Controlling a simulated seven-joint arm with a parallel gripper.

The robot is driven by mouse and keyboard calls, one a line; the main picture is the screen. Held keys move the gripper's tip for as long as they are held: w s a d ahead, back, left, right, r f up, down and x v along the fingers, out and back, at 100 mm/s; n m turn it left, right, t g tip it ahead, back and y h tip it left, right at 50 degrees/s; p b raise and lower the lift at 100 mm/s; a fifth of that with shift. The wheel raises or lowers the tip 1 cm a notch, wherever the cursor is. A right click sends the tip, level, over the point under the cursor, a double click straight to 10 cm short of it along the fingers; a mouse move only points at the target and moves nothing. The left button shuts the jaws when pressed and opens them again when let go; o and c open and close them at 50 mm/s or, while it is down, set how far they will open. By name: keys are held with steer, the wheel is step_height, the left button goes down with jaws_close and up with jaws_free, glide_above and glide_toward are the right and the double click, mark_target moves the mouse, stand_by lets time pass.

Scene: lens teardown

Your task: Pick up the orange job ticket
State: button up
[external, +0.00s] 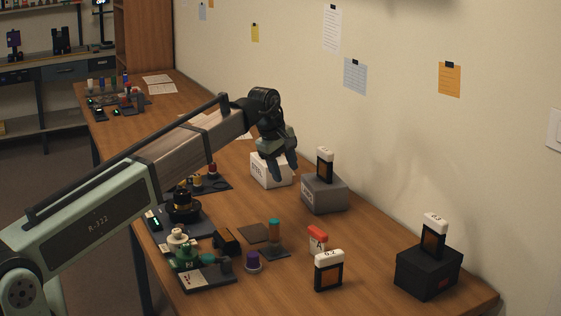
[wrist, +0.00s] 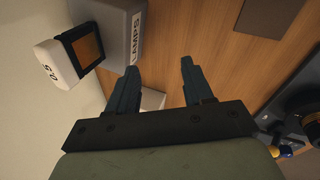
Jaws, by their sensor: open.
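An orange sheet (external: 449,82) hangs on the wall under a black clip at the upper right of the external view. My gripper (external: 285,174) is open, pointing down over the back part of the bench, well left of and below the sheet. In the wrist view my gripper (wrist: 158,68) has its two fingers apart, with bare wood showing between the tips. The orange sheet does not show in the wrist view.
A white box (external: 270,171) is just below my gripper. Beside it a grey box (external: 324,194) bears a white-capped block (external: 325,165). A black box (external: 429,271) with a similar block stands at right. Dark trays with small parts (external: 187,215) fill the left side.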

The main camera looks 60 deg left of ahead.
steer(key=d+r+g+h, duration=0.1)
steer(key=d+g, duration=0.1)
steer(key=d, duration=1.1)
steer(key=r+m+g, duration=0.2)
glide_above(321, 248)
steer(key=shift+w+a+f, duration=0.1)
steer(key=shift+w+a, duration=0.1)
steer(key=shift+a, duration=0.1)
steer(key=shift+d+f, duration=0.1)
steer(key=shift+d, duration=0.2)
steer(key=shift+s+a+f, duration=0.1)
steer(key=shift+f, duration=6.7)
steer(key=shift+c, duration=0.5)
jaws_close()
